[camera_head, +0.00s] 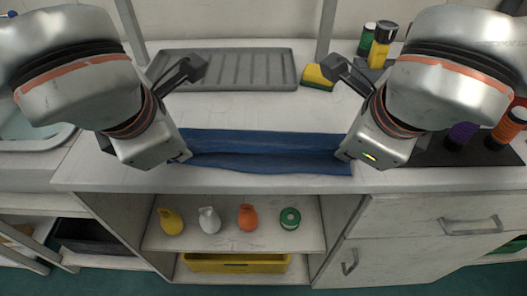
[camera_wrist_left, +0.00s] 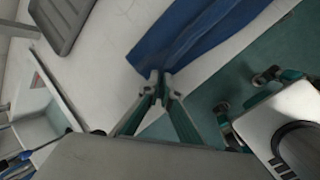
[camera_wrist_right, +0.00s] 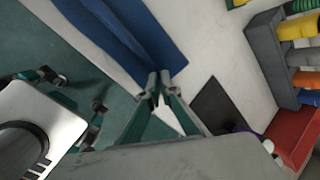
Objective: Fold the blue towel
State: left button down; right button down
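The blue towel (camera_head: 262,160) lies as a long narrow strip along the front of the white counter, with a lengthwise crease or layer edge. My left gripper (camera_head: 185,157) is at its left end; in the left wrist view the fingertips (camera_wrist_left: 160,80) are closed together at the towel's corner (camera_wrist_left: 185,45). My right gripper (camera_head: 345,156) is at its right end; in the right wrist view its fingertips (camera_wrist_right: 158,80) are nearly together at the towel's corner (camera_wrist_right: 135,40). The cloth between the fingertips is mostly hidden.
A grey ribbed drying tray (camera_head: 225,70) lies behind the towel. A yellow sponge (camera_head: 317,77) and bottles (camera_head: 381,46) stand at the back right. A dark mat (camera_head: 430,152) is right of the towel, a sink (camera_head: 30,125) at the left. The counter's front edge is close to the towel.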

pick_arm(q)
jog(key=shift+s+r, duration=0.1)
pick_arm(e)
jog(key=shift+s+r, duration=0.1)
pick_arm(q)
jog(key=c, duration=2)
grip_release()
pick_arm(e)
jog(key=c, duration=2)
grip_release()
